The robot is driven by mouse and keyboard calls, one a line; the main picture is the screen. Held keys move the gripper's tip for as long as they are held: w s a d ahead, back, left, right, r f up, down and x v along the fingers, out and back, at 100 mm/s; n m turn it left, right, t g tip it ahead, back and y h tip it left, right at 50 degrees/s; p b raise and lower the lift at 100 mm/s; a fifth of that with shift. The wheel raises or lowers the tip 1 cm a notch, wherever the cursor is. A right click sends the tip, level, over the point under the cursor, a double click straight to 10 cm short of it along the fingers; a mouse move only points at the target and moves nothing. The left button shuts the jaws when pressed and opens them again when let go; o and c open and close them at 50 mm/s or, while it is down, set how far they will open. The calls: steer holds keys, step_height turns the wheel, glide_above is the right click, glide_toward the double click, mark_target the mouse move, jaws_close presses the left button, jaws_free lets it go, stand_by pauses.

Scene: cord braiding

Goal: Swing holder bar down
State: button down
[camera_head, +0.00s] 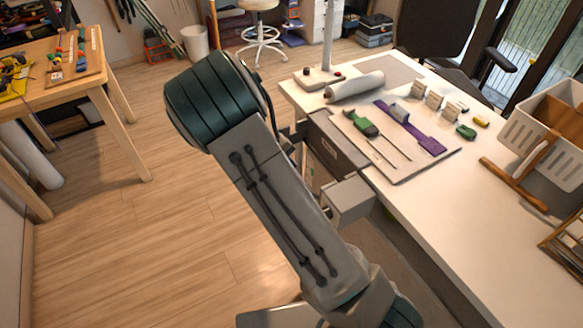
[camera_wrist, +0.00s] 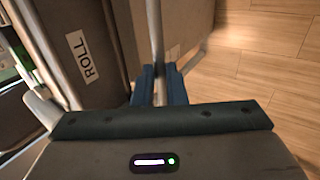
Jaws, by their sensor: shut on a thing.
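A thin grey bar (camera_wrist: 156,30), apparently the holder bar, runs up and down in the wrist view. My gripper (camera_wrist: 159,72) has its two blue fingers closed around it, one on each side. A brown-grey holder box (camera_wrist: 85,45) with a white label reading ROLL is just left of the bar. In the head view the holder (camera_head: 337,147) hangs at the table's near left edge. My arm hides the fingers and most of the bar there.
The white table (camera_head: 450,215) carries a pale roll (camera_head: 355,86), a board (camera_head: 425,155) with green and purple tools, several small blocks and a white crate (camera_head: 550,125). A wooden bench (camera_head: 95,85) stands at the left. The floor (camera_head: 120,240) between them is clear.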

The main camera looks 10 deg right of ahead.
steer(key=s+a+f+t+h+b, duration=0.1)
steer(key=a+f+t+h+b, duration=0.2)
steer(key=f+h+b, duration=0.4)
steer(key=shift+f+t+h+b, duration=0.4)
steer(key=shift+t+h+b, duration=0.1)
steer(key=shift+h+b, duration=2.4)
steer(key=c, duration=1.5)
jaws_free()
steer(key=shift+d, duration=0.1)
steer(key=v, duration=1.4)
steer(key=shift+d+f+p, duration=0.1)
steer(key=shift+f+p, duration=0.05)
steer(key=shift+p, duration=0.15)
